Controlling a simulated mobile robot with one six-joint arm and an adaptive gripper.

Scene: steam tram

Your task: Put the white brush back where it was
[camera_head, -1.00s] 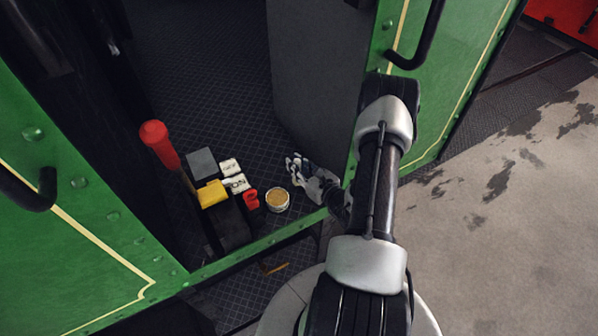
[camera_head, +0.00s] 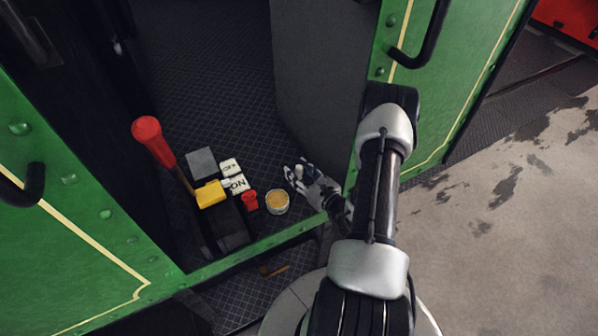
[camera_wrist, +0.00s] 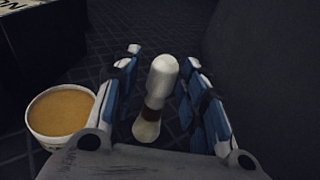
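The white brush (camera_wrist: 161,75) shows in the wrist view, with a rounded white handle end, a dark band and a cream tip. It lies between the two fingers of my gripper (camera_wrist: 163,58). The fingers are apart, with dark gaps visible on both sides of the brush. In the head view my gripper (camera_head: 292,173) is low over the dark cab floor, right of a round tin (camera_head: 277,202). I cannot clearly make out the brush there. The tin, with tan contents, also stands left of my gripper in the wrist view (camera_wrist: 60,110).
A red piece (camera_head: 250,201), white lettered blocks (camera_head: 237,184), a yellow block (camera_head: 211,194) and a grey block (camera_head: 201,162) sit left of the tin. A red-handled lever (camera_head: 147,131) rises beside them. A dark panel (camera_head: 318,80) stands close behind my gripper. Green walls (camera_head: 70,235) frame the doorway.

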